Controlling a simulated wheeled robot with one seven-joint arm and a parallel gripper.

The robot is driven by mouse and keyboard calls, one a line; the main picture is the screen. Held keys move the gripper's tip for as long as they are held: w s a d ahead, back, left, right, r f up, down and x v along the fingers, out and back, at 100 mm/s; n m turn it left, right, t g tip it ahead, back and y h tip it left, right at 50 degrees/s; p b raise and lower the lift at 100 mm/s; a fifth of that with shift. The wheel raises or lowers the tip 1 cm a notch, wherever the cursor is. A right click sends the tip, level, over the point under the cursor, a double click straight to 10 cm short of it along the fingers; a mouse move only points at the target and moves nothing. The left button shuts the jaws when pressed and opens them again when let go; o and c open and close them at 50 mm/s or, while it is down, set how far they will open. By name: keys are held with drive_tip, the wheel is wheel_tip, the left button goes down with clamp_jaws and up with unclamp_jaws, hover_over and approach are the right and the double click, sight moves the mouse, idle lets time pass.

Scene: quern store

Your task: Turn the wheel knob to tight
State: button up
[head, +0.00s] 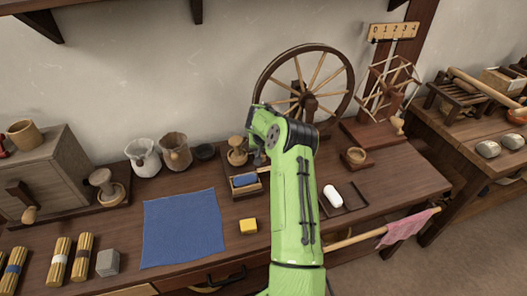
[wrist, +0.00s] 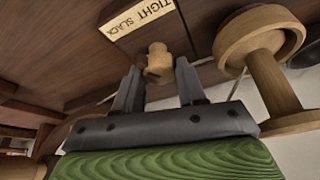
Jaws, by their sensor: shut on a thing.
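The wheel knob (wrist: 158,62) is a small pale wooden knob in the wrist view, between the two dark fingers of my gripper (wrist: 158,70), which is shut on it. A cream plate (wrist: 137,18) beside the knob reads TIGHT and SLACK. I cannot tell which word the knob points at. In the head view the spinning wheel (head: 305,68) stands at the back of the bench; my green arm hides the knob and my fingers.
A large turned wooden piece (wrist: 262,38) stands close to the right of my fingers in the wrist view. On the bench (head: 130,215) are a blue cloth (head: 183,228), a yellow block (head: 248,226), a white roll (head: 332,195) and a skein winder (head: 388,85).

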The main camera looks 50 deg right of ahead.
drive_tip(key=m+g, duration=0.1)
drive_tip(key=m, duration=0.1)
drive_tip(key=m+g+p, duration=0.1)
drive_tip(key=m, duration=0.2)
drive_tip(key=shift+w+h, duration=0.1)
drive_tip(key=shift+h, duration=0.3)
drive_tip(key=shift+a+m, duration=0.1)
drive_tip(key=shift+m, duration=0.2)
drive_tip(key=o, duration=1)
drive_tip(key=shift+o, duration=0.2)
drive_tip(key=p+v, duration=0.3)
drive_tip(key=v, duration=1.2)
drive_tip(key=shift+a+r+p, duration=0.2)
drive_tip(key=shift+r+p, duration=0.1)
drive_tip(key=shift+p, duration=0.1)
